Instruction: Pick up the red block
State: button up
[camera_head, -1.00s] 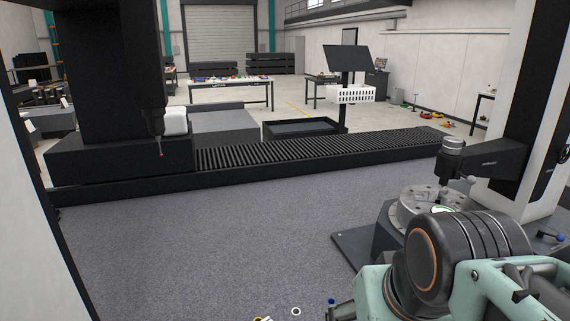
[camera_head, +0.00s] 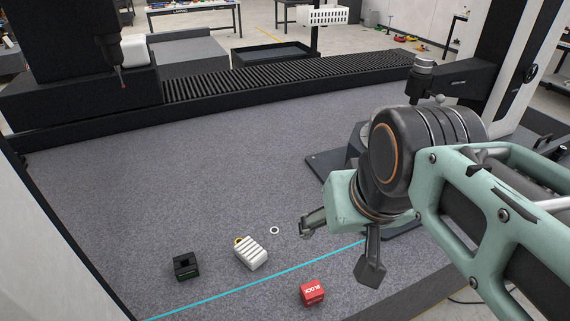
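The red block (camera_head: 312,292) sits on the grey granite bed (camera_head: 150,200) near the bottom of the head view, just in front of a cyan line. White lettering shows on its front side. My gripper (camera_head: 338,250) is above and to the right of the block. Its two fingers are spread wide apart, with nothing between them. The gripper does not touch the block, and the block is fully visible.
A black block (camera_head: 186,266) and a white ribbed piece (camera_head: 250,253) lie left of the red block. A small white ring (camera_head: 274,230) lies behind them. A black ribbed rail (camera_head: 270,80) runs along the back. The bed's middle is clear.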

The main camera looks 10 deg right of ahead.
aim_at(311, 293)
jog(key=u, duration=1.6)
jog(key=k+l+u, duration=0.1)
jog(key=u, duration=0.2)
jog(key=k+l+u, duration=0.1)
jog(key=k+u, duration=0.2)
jog(key=k+l, duration=0.15)
jog(key=k, duration=0.2)
jog(key=k+l, duration=0.15)
jog(key=k, duration=0.2)
jog(key=k+j, duration=0.1)
